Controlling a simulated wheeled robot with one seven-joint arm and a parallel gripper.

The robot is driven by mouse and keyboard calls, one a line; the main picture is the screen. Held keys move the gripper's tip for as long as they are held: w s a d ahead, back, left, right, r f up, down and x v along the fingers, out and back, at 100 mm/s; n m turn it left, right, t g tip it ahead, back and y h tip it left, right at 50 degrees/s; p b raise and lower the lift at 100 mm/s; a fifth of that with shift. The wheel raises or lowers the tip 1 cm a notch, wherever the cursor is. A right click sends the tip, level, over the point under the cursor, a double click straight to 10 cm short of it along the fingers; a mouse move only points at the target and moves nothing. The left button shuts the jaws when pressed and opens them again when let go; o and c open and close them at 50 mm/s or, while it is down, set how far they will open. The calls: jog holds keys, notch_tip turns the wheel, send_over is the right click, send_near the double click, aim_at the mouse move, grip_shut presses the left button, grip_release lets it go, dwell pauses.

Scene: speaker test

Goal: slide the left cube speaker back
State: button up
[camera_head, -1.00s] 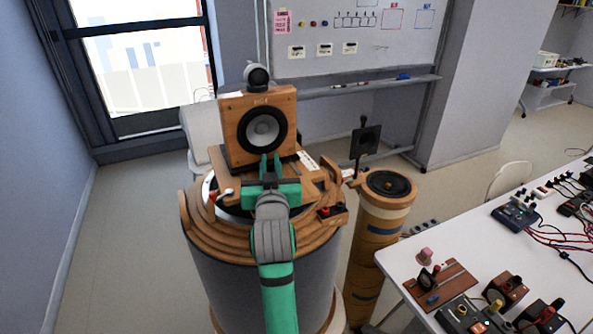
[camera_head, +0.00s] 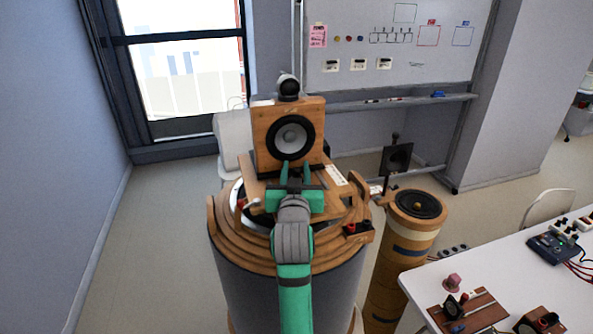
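The cube speaker (camera_head: 268,120) is a wooden box with a round black-rimmed, pale-centred cone facing me. It stands upright near the back of a wooden platform (camera_head: 335,205) on top of a large grey drum (camera_head: 285,285). My gripper (camera_head: 296,172) is in front of the speaker's lower front. Its two green fingers point at the box and stand apart with nothing between them. Whether the fingertips touch the speaker front cannot be told. The speaker's bottom edge is partly hidden behind my gripper.
A small dark round-topped device (camera_head: 288,86) sits on the speaker. A dark panel on a stand (camera_head: 397,160) and a cork-coloured column (camera_head: 408,235) with a black speaker top are at the right. A white table (camera_head: 490,262) with electronics is at the lower right.

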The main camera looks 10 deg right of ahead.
jog(key=shift+s+a, duration=0.1)
jog(key=s, duration=0.7)
jog(key=s+a, duration=0.1)
jog(key=s, duration=0.2)
jog(key=shift+s, duration=0.3)
jog(key=shift+w, duration=0.1)
